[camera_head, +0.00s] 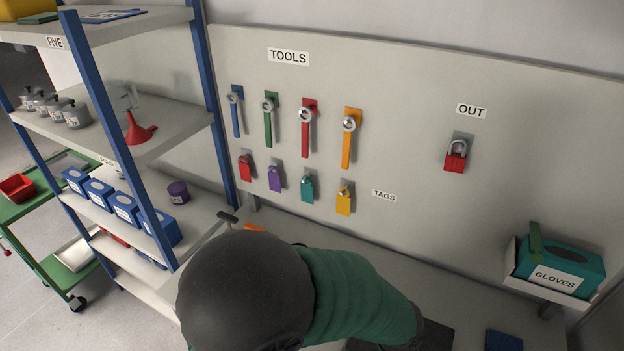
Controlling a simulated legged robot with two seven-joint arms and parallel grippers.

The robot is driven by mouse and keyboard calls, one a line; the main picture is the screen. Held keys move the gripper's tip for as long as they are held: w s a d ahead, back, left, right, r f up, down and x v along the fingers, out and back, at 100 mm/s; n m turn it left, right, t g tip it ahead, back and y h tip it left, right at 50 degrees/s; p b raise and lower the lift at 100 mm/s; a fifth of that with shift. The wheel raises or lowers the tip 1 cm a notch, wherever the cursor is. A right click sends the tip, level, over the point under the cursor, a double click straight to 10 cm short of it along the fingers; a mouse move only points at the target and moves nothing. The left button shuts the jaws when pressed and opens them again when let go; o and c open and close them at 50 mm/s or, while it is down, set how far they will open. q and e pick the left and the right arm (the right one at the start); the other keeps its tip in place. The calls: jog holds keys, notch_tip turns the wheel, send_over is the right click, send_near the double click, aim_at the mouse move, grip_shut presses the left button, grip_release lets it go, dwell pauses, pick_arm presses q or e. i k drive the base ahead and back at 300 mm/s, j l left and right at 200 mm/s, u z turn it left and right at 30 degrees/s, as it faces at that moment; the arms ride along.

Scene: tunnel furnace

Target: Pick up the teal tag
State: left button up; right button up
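The teal tag (307,189) hangs on a small grey plate in the lower row on the light wall board (400,130). A purple tag (275,179) hangs to its left and a yellow tag (343,202) to its right. A red tag (245,169) is at the left end of the row. The teal tag is in plain sight, and no gripper touches it. I do not see the fingers of either gripper.
Several coloured tools hang above the tags; a red padlock (456,157) hangs to the right. A glove box (559,272) sits at lower right. Blue-posted shelves (180,120) stand left. A dark round form and green ridged part, unclear whether mine, cover the lower middle.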

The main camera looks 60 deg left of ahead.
aim_at(306, 189)
jog(key=k+u, duration=0.2)
jog(key=u, duration=0.15)
jog(key=k+j+u, duration=0.1)
jog(key=u, duration=0.3)
jog(key=k+j+u, duration=0.15)
jog(key=u, duration=0.2)
jog(key=l+u, duration=0.5)
jog(key=k+l+u, duration=0.15)
jog(key=l+u, duration=0.15)
jog(key=u, duration=0.15)
